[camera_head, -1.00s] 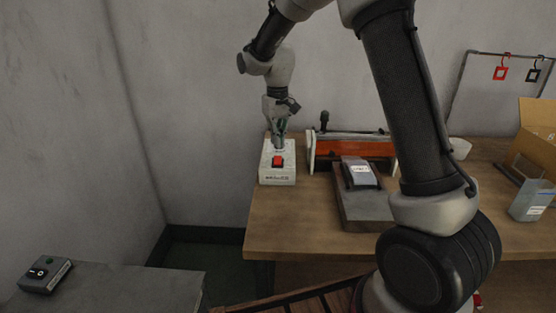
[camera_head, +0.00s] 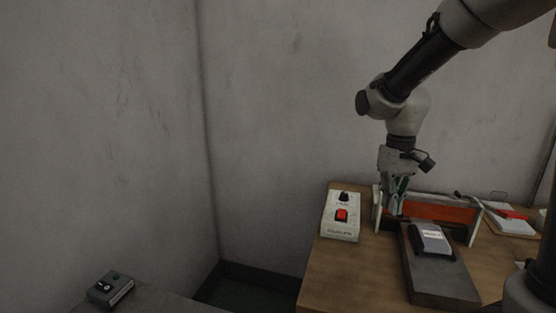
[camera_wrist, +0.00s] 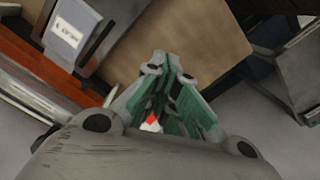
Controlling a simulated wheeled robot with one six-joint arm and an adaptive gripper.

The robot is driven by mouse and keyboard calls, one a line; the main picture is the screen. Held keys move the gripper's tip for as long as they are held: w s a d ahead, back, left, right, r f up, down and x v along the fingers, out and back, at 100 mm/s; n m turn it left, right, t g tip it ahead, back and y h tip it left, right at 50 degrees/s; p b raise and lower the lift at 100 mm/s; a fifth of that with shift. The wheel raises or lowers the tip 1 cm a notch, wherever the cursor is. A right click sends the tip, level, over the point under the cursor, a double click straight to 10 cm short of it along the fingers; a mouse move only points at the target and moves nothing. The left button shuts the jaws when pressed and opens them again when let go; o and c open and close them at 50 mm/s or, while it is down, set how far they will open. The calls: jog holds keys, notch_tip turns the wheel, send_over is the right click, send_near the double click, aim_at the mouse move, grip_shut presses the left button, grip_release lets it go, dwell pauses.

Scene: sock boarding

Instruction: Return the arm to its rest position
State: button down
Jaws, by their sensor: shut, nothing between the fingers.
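My gripper (camera_head: 394,202) hangs from my arm above the wooden table, fingers pointing down, in front of the orange-red panel. It is empty, with its fingers together. In the wrist view its green-padded fingers (camera_wrist: 172,75) meet at the tips over the bare table. A white control box (camera_head: 341,216) with a red button and a black knob stands at the table's left, just left of my gripper and apart from it.
A grey board (camera_head: 455,287) bears a dark block with a white label (camera_head: 430,238). The orange-red panel (camera_head: 440,212) stands between white ends behind it. A small switch box (camera_head: 110,289) sits on a grey surface at lower left. The air above the table's left is clear.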

jog(key=s+d+r+m+t, duration=0.1)
jog(key=s+d+r, duration=0.3)
jog(key=s, duration=0.4)
jog(key=s+d+r+m+t, duration=0.1)
jog(key=s+d+r+t, duration=0.2)
jog(key=s, duration=0.6)
jog(key=shift+s+d+r+t, duration=0.35)
jog(key=shift+r+t, duration=0.15)
jog(key=shift+r, duration=0.15)
